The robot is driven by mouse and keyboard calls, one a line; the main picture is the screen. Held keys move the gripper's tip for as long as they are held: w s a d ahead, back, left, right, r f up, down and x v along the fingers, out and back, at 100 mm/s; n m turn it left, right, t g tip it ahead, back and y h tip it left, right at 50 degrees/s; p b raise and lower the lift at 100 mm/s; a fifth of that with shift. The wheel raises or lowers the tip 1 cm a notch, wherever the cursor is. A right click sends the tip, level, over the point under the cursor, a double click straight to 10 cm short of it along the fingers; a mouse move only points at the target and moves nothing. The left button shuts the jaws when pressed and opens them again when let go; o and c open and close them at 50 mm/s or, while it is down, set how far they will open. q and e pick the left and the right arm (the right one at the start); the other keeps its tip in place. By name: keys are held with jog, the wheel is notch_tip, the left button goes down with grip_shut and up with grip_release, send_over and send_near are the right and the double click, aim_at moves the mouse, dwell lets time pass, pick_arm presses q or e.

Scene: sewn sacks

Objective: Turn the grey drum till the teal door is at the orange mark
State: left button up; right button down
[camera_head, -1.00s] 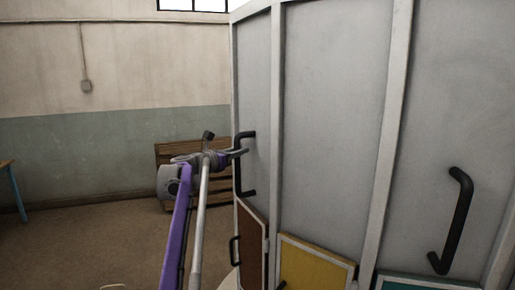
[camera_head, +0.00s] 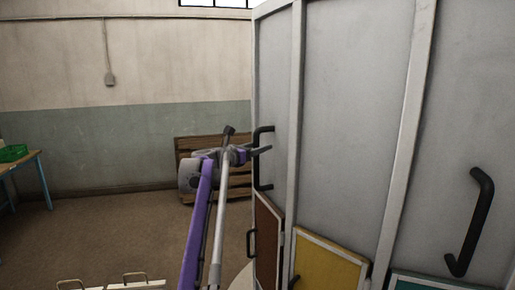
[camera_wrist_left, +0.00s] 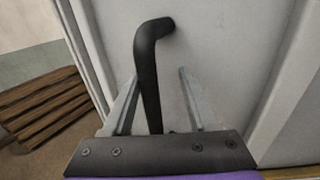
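The grey drum (camera_head: 345,120) fills the right half of the head view, with upright ribs and black handles. The teal door (camera_head: 425,284) is low at the right, cut off by the bottom edge. A yellow door (camera_head: 328,266) and a brown door (camera_head: 267,240) are left of it. My left gripper (camera_head: 262,148) is at the drum's leftmost black handle (camera_head: 258,172). In the left wrist view, its two fingers are apart, one on each side of the handle (camera_wrist_left: 149,80), with gaps visible. My right gripper is out of view. I see no orange mark.
A wooden pallet (camera_head: 240,184) leans against the back wall behind the gripper. A table with blue legs (camera_head: 44,180) carries a green basket (camera_head: 13,153) at the far left. Crate-like handles (camera_head: 134,276) show at the bottom edge. The brown floor (camera_head: 110,230) between is clear.

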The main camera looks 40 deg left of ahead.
pick_arm(q)
jog(key=shift+s+a, duration=0.1)
jog(key=shift+a, duration=0.05)
jog(key=shift+s, duration=0.2)
jog(key=s+b, duration=0.2)
jog(key=s, duration=0.8)
jog(key=shift+s+a, duration=0.2)
jog(key=shift+a, duration=0.1)
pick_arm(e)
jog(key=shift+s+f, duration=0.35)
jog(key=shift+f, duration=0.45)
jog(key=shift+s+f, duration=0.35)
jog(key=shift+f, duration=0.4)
